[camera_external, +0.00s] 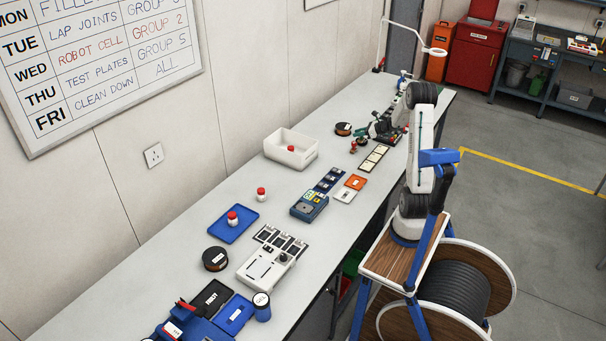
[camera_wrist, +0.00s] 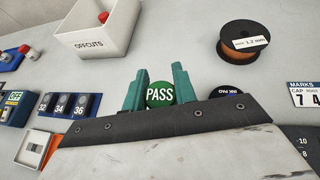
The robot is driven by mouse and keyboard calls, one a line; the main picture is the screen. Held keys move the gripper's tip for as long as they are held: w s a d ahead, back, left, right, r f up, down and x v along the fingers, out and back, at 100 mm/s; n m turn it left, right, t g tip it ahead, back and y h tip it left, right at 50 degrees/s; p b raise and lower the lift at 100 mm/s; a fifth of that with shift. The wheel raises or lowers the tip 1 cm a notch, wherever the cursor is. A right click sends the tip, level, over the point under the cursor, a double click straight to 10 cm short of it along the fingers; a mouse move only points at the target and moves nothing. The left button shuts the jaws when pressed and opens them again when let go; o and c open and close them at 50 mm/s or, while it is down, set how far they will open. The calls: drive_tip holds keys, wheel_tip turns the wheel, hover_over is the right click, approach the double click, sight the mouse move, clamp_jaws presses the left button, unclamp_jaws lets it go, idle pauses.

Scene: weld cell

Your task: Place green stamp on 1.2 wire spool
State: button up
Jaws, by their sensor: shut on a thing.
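The green stamp (camera_wrist: 160,96) shows its round face marked PASS in the wrist view. My gripper (camera_wrist: 159,87) is shut on it, one teal finger on each side. The stamp's handle is hidden. The 1.2 mm wire spool (camera_wrist: 246,42), black with copper-coloured wire and a white label, stands on the bench ahead and to the right of the gripper, apart from the stamp. In the external view a black spool (camera_external: 343,129) lies flat on the bench beyond the white bin, and my gripper (camera_external: 383,127) is to its right. The stamp cannot be made out there.
The white OFFCUTS bin (camera_wrist: 97,27) stands at the upper left in the wrist view. A black ink pad (camera_wrist: 236,92) is close right of the stamp. A numbered blue tray (camera_wrist: 70,105) is at left. Another spool (camera_external: 215,258) lies nearer the camera. Bench between stamp and 1.2 spool looks clear.

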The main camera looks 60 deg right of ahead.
drive_tip(key=w+d+r, duration=0.2)
drive_tip(key=w+d, duration=0.3)
drive_tip(key=d, duration=0.1)
hover_over(341, 125)
drive_tip(key=shift+a+f, duration=0.25)
drive_tip(key=shift+f, duration=2.45)
drive_tip(key=shift+f, duration=0.15)
drive_tip(key=o, duration=1)
drive_tip(key=shift+c, duration=0.2)
